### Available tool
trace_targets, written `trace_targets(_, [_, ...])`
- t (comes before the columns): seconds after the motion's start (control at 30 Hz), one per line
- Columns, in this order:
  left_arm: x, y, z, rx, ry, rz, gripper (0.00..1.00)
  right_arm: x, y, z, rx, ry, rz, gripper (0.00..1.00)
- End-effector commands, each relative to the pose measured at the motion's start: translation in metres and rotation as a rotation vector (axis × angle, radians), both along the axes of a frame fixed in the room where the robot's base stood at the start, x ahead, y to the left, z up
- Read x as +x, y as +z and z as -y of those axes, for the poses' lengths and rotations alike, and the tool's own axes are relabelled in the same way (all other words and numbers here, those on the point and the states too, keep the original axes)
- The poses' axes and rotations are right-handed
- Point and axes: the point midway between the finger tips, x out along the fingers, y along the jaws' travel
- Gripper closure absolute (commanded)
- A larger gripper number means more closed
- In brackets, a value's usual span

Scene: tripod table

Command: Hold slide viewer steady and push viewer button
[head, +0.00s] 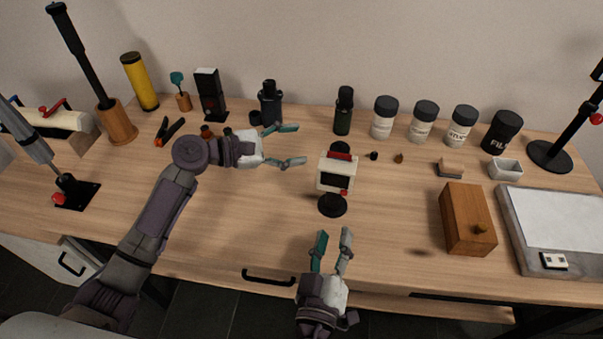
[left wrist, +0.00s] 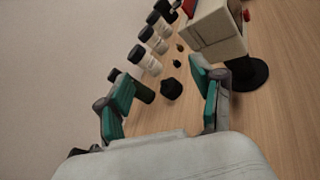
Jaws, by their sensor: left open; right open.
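The slide viewer (head: 334,175) is a small cream box with a dark screen on its front, standing on a round black base (head: 332,205). A small red button (head: 344,193) shows at its lower front right. My left gripper (head: 297,146) is open and empty, to the left of and a little behind the viewer, pointing right. In the left wrist view the viewer (left wrist: 219,32) is at upper right, beside one finger and not between the fingers. My right gripper (head: 334,246) is open and empty, in front of the viewer and pointing at its base. Neither gripper visibly touches it.
Several labelled bottles (head: 422,122) stand along the back right. A wooden box (head: 466,218) and a light panel (head: 565,228) are at the right. A dark green bottle (head: 343,115) stands behind the viewer. The tabletop between viewer and wooden box is clear.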

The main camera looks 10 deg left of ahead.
Motion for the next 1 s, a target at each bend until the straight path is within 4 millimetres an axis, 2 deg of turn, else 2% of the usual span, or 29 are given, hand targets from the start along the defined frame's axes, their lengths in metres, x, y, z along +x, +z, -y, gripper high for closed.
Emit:
trace_targets(0.03, [-0.020,0.002,0.010,-0.113,-0.031,-0.084,0.33,0.000,0.000,0.000,0.000,0.000,0.000,0.58])
trace_targets(0.13, [-0.048,0.012,0.022,-0.286,-0.084,-0.217,0.33,0.000,0.000,0.000,0.000,0.000,0.000,0.58])
trace_targets(0.2, [-0.055,-0.008,0.025,-0.308,-0.087,-0.302,0.33,0.000,0.000,0.000,0.000,0.000,0.000,0.58])
trace_targets(0.3, [-0.062,-0.019,0.029,-0.339,-0.091,-0.366,0.33,0.000,0.000,0.000,0.000,0.000,0.000,0.58])
trace_targets(0.57, [-0.064,-0.050,0.030,-0.351,-0.090,-0.392,0.33,0.000,0.000,0.000,0.000,0.000,0.000,0.58])
trace_targets(0.83, [-0.064,-0.104,0.030,-0.348,-0.090,-0.392,0.33,0.000,0.000,0.000,0.000,0.000,0.000,0.58])
trace_targets(1.0, [-0.052,-0.102,0.063,-0.348,-0.096,-0.384,0.33,0.000,0.000,0.000,0.000,0.000,0.000,0.58])
